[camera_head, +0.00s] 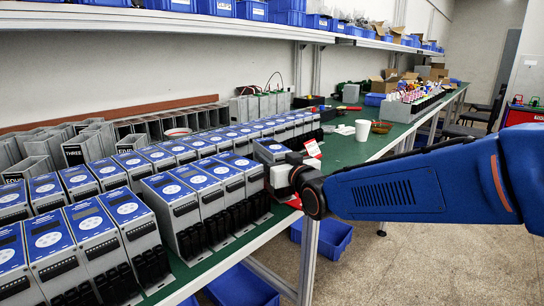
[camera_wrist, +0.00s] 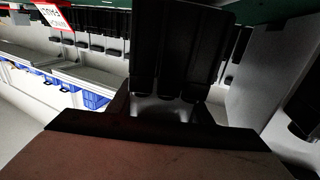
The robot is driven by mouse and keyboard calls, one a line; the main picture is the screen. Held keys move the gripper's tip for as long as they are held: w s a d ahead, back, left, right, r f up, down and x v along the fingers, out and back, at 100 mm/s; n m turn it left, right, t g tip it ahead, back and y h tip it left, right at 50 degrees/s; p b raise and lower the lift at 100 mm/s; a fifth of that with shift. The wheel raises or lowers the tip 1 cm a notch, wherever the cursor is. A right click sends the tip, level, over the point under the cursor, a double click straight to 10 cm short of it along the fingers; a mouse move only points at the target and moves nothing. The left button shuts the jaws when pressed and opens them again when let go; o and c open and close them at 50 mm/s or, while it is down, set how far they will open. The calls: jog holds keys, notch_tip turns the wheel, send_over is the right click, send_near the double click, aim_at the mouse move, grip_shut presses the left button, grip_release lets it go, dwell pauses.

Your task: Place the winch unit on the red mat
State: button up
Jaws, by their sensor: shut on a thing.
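Several grey box units with blue tops and black terminal fronts (camera_head: 195,193) stand in rows on the green bench. None carries a readable winch label, so I cannot tell by marking which is the winch unit. My gripper (camera_head: 283,178) is at the right end of the front rows, shut on one such unit (camera_head: 270,149), mostly hidden behind my wrist. In the wrist view the black ribbed front of the held unit (camera_wrist: 178,50) lies against my gripper (camera_wrist: 165,108).
A white cup (camera_head: 362,130) and small bowls are farther along the green bench (camera_head: 345,150). Blue bins (camera_head: 322,237) sit below. A shelf with blue boxes (camera_head: 225,10) hangs above.

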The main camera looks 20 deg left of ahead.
jog(key=o, duration=1.5)
jog(key=v, duration=1.2)
jog(key=shift+s, duration=0.1)
